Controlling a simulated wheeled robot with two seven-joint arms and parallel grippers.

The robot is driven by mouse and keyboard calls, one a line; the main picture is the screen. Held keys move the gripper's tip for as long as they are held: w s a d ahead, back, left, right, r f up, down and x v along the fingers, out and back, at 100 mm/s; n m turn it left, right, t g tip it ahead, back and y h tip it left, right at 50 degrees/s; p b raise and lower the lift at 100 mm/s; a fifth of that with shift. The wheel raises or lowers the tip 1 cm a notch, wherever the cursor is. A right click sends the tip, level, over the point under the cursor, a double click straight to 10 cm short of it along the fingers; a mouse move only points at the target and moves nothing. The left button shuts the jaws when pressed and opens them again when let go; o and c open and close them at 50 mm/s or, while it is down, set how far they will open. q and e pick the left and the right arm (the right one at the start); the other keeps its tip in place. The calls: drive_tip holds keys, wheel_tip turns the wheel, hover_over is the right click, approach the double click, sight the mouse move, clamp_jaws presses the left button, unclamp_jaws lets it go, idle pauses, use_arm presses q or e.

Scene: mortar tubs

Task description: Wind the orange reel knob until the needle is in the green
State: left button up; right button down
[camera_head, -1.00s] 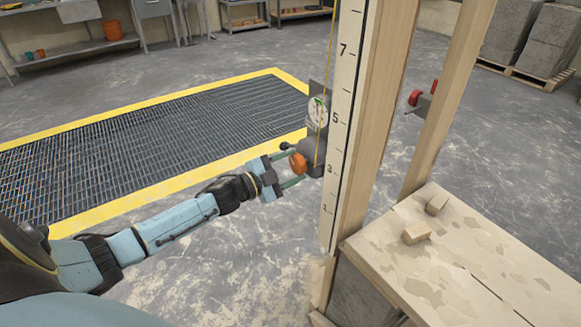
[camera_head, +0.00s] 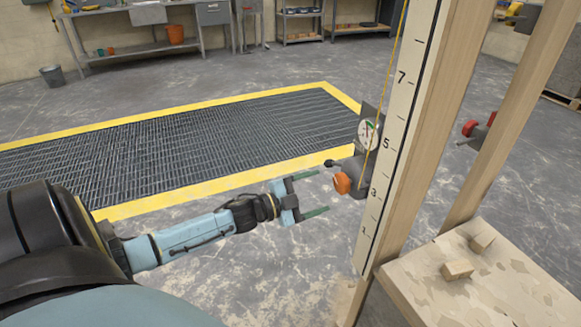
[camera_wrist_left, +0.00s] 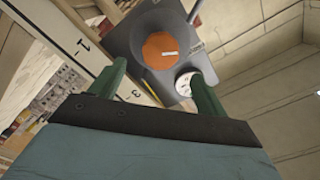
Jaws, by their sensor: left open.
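The orange reel knob (camera_head: 342,183) sits on a dark grey reel housing (camera_head: 352,172) on the post; it also shows in the left wrist view (camera_wrist_left: 160,50). A round white gauge (camera_head: 367,133) with a green patch is above the knob; its needle is too small to read surely. The gauge is partly behind a finger in the left wrist view (camera_wrist_left: 184,84). My left gripper (camera_head: 316,194) is open and empty, its green fingers pointing at the knob from the left, short of it. My right gripper is not in view.
A white numbered scale board (camera_head: 395,130) and wooden posts (camera_head: 435,130) stand right of the reel. A wooden bench (camera_head: 500,270) with two small blocks is at lower right. A yellow-edged floor grating (camera_head: 220,140) lies behind the arm. A black-tipped crank handle (camera_head: 330,163) sticks out near the knob.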

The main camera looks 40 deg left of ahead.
use_arm(q)
drive_tip(key=p+v, duration=0.1)
drive_tip(key=v, duration=0.6)
drive_tip(key=shift+s, duration=0.25)
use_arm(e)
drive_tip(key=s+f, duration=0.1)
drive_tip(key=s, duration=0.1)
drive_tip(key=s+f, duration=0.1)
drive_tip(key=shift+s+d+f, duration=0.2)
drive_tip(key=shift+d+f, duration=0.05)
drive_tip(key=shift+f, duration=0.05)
use_arm(q)
drive_tip(key=shift+a, duration=0.1)
